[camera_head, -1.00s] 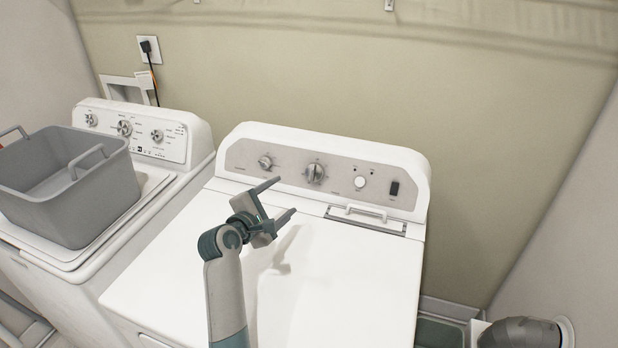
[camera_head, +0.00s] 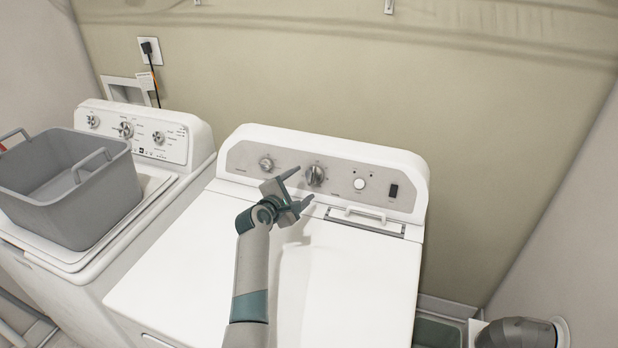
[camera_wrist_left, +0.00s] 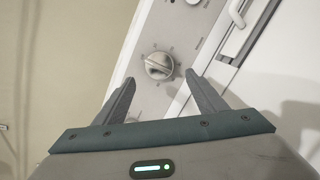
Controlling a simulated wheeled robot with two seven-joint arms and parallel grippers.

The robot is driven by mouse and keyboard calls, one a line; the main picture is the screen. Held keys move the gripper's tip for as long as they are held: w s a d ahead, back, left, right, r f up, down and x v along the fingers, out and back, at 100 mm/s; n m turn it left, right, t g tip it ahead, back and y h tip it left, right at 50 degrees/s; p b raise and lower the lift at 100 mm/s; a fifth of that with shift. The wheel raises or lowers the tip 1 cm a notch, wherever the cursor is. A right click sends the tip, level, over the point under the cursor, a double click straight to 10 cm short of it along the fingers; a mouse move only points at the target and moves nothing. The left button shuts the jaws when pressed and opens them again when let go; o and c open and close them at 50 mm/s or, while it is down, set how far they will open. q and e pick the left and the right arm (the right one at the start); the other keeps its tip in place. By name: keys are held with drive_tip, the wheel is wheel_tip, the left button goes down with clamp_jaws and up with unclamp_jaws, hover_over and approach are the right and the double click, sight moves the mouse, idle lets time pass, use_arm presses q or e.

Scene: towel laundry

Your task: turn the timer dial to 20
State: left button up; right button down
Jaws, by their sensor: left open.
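The timer dial (camera_head: 315,175) is a round grey knob with a raised grip bar, in the middle of the grey control panel on the right-hand machine. It also shows in the left wrist view (camera_wrist_left: 158,66), just beyond the fingertips. Its printed numbers are too small to read. My left gripper (camera_head: 302,186) is open and empty, just in front of the panel and slightly left of and below the dial. In the left wrist view the two fingers (camera_wrist_left: 163,86) point toward the dial, apart from it. My right gripper is not in view.
The panel (camera_head: 250,154) also carries a smaller knob (camera_head: 266,163), a round white button (camera_head: 360,184) and a black switch (camera_head: 393,190). A white handle (camera_head: 366,211) sits below the panel. A grey basket (camera_head: 85,205) stands on the left machine. The white top (camera_head: 360,270) is clear.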

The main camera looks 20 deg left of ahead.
sight(311, 177)
use_arm(q)
drive_tip(key=shift+x, duration=2.95)
drive_tip(key=c, duration=1)
